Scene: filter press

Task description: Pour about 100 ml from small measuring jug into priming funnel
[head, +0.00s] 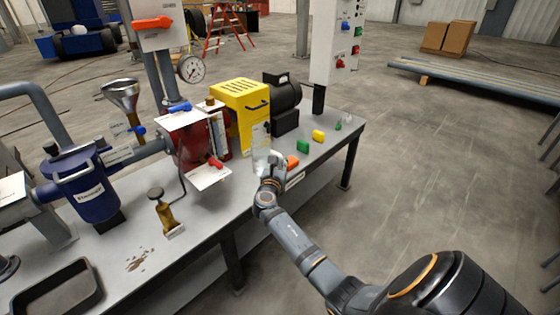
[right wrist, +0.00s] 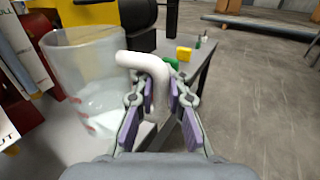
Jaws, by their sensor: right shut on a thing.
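The small measuring jug (head: 261,160) is a clear cup near the table's front edge, in front of the yellow housing. In the right wrist view the jug (right wrist: 85,65) looks upright, with pale liquid in its lower part and a white handle (right wrist: 135,60). My right gripper (head: 270,174) is shut on the handle, its purple-padded fingers (right wrist: 155,95) on either side of it. I cannot tell if the jug touches the table. The priming funnel (head: 121,92) is a metal cone at the back left, above the pipe beside the blue strainer. My left gripper is not in view.
The red pump casing (head: 186,138), with a white card in front, stands between jug and funnel. A brass valve (head: 164,212) stands at the table's front left. Orange (head: 293,162), green (head: 303,146) and yellow (head: 319,136) blocks lie right of the jug.

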